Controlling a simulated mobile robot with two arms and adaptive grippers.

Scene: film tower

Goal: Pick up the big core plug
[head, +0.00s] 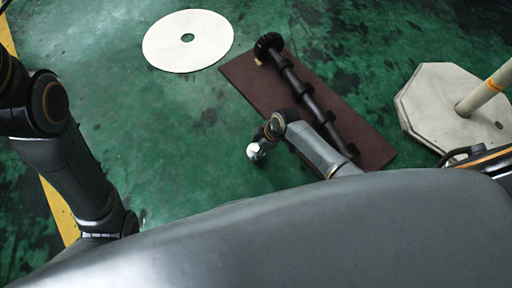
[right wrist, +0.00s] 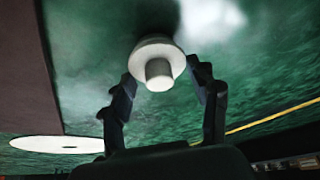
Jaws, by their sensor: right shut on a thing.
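The big core plug (right wrist: 158,62) is a pale piece with a wide round flange and a narrower round stub that faces the wrist camera. In the right wrist view it sits between the two dark fingers of my right gripper (right wrist: 168,84), which is shut on it. In the head view the plug (head: 253,152) is a small white shape at the tip of my right gripper (head: 258,146), over the green floor. I cannot tell whether the plug touches the floor. My left arm shows at the left of the head view, but its gripper is out of view.
A dark brown mat (head: 236,75) carries a long black shaft (head: 309,96) with several collars. A white disc (head: 163,42) with a centre hole lies beyond. A pale octagonal base (head: 428,101) with a post (head: 488,88) stands at the right. Green floor around the plug is clear.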

